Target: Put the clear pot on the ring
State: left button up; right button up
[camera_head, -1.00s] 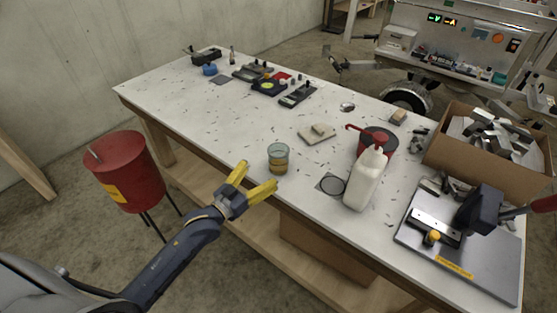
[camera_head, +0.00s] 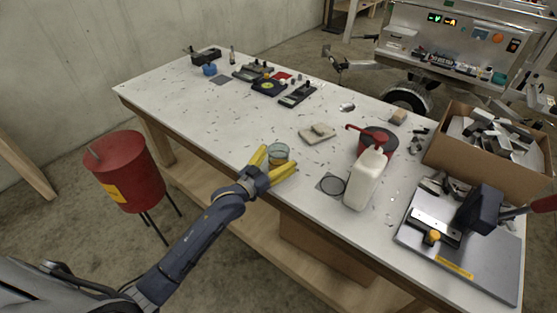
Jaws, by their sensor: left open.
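The clear pot (camera_head: 279,153), a see-through cup with amber contents, stands on the white bench near its front edge. My left gripper (camera_head: 277,162) is open, with its yellow fingers on either side of the pot; I cannot tell whether they touch it. The gripper hides the lower part of the pot. The ring (camera_head: 332,185), a dark circle on a small grey square, lies flat on the bench to the right of the pot, and nothing stands on it. My right gripper is not in view.
A white bottle (camera_head: 364,180) stands right beside the ring. Behind it is a red-and-black round tool (camera_head: 376,141). A beige block on a pad (camera_head: 318,133) lies behind the pot. A cardboard box (camera_head: 505,172) of metal offcuts and a grey plate (camera_head: 467,255) fill the right end.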

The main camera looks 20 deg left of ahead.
pick_arm(q)
jog(key=shift+w+d, duration=0.1)
jog(key=shift+w, duration=0.15)
jog(key=c, duration=1.5)
jog(key=shift+r, duration=0.1)
